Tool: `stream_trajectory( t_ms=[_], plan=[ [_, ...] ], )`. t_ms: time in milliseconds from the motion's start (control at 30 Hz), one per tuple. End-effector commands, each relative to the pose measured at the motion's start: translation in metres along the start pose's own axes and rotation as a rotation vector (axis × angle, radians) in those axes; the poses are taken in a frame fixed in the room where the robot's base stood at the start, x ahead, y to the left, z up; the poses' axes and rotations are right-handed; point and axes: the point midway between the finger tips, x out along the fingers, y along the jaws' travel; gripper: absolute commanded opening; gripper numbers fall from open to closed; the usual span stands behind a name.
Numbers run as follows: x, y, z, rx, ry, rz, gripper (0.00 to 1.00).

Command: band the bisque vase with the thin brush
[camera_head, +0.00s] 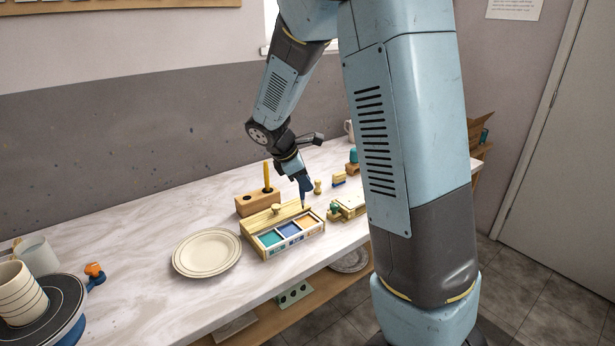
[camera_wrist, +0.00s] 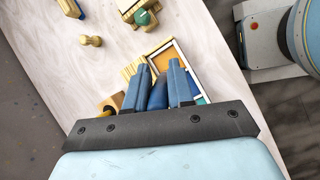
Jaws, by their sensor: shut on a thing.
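My gripper (camera_head: 303,182) is over the glaze box, its fingers shut on a blue-handled brush. Its blue handle shows between the fingers in the wrist view (camera_wrist: 158,95). The brush points down toward the right end of the glaze box (camera_head: 267,253), near the yellow-orange compartment; I cannot tell whether its tip touches glaze. The box also has teal and blue compartments. A cream vessel with thin dark bands (camera_head: 17,296), apparently the bisque vase, stands on a dark round banding wheel (camera_head: 66,314) at the far left, cut by the picture edge.
A wooden block (camera_head: 247,206) with a yellow upright stick (camera_head: 267,176) stands behind the glaze box. A ringed plate (camera_head: 207,252) lies left of it. A white cup (camera_head: 38,257) and an orange knob (camera_head: 95,270) are near the wheel. Small wooden items lie right of the box.

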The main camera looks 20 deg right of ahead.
Motion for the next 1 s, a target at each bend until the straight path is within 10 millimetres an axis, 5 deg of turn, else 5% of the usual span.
stream_trajectory(
  t_ms=[467, 1000],
  plan=[
    [0.009, 0.001, 0.019, 0.032, -0.008, -0.016, 0.00],
    [0.043, -0.006, 0.000, 0.028, -0.008, -0.016, 0.00]
  ],
)
